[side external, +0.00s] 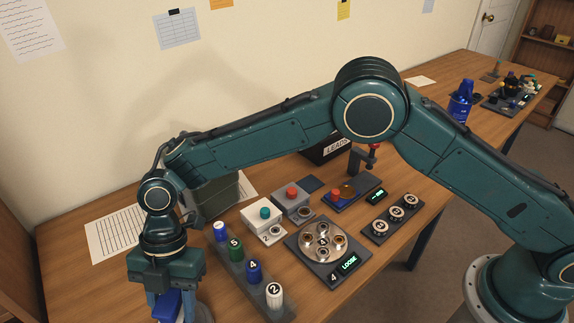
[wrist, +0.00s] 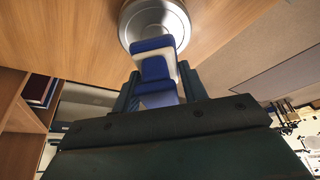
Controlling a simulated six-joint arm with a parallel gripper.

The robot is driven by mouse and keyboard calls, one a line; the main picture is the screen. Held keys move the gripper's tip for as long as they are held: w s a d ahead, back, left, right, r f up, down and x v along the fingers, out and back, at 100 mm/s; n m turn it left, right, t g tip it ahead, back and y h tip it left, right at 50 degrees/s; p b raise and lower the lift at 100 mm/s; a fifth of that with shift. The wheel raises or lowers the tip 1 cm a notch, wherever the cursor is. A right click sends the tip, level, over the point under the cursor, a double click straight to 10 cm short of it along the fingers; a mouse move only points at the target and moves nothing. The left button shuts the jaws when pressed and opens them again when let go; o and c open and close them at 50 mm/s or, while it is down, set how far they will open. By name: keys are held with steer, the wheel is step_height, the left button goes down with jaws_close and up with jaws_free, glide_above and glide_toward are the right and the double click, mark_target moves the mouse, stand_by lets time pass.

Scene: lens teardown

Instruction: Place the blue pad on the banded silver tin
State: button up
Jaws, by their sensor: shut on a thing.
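My gripper (side external: 170,296) points down at the lower left of the side view, shut on the blue pad (side external: 168,306). In the wrist view the blue pad (wrist: 154,68) has a pale part beside it and sits between the fingers. The silver tin (wrist: 158,17) lies just beyond it, and the pad overlaps the tin's near edge in that picture. The bands are not clear, and I cannot tell whether the pad touches the tin.
A dark rack with several numbered pegs (side external: 254,270) stands just right of my gripper. Behind it are a white box with a teal button (side external: 263,213) and a grey box with a red button (side external: 291,199). A round metal fixture (side external: 323,240) is further right. Papers lie behind.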

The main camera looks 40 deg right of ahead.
mark_target(178, 314)
steer(key=shift+f, duration=1.75)
steer(key=shift+f, duration=0.1)
steer(key=o, duration=1)
steer(key=v, duration=1.2)
